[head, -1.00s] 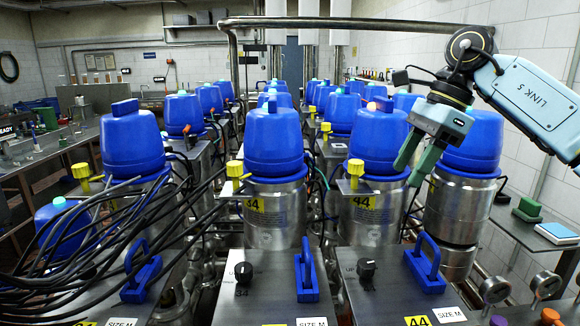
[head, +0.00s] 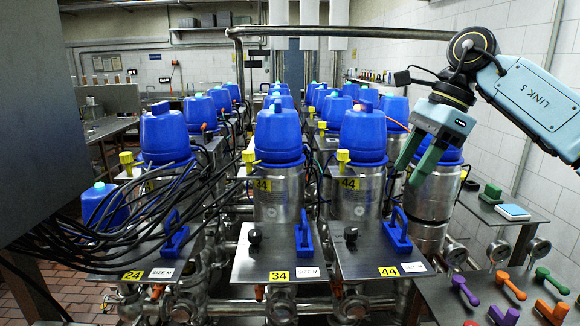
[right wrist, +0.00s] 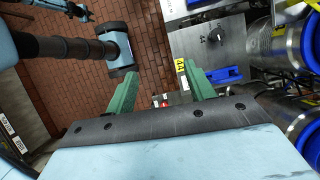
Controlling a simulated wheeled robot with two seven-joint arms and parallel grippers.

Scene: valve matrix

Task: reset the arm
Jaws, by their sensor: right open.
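My right gripper (head: 412,172) hangs at the right in the head view, its two green fingers pointing down. It is open and empty, in front of a blue-capped steel canister in the picture; I cannot tell the gap. In the right wrist view the open fingers (right wrist: 161,78) stand apart, with brick floor and the edge of a steel plate beyond. The right arm (head: 525,95), marked LINK 5, is bent, its elbow high at the right. My left gripper is not in view.
Rows of blue-capped canisters (head: 279,135) stand ahead, fronted by steel plates with blue handles (head: 305,242) and black knobs. Black cables (head: 85,235) spread at left. A dark grey block (head: 30,120) fills the left edge. A panel (head: 455,300) with coloured levers is at lower right.

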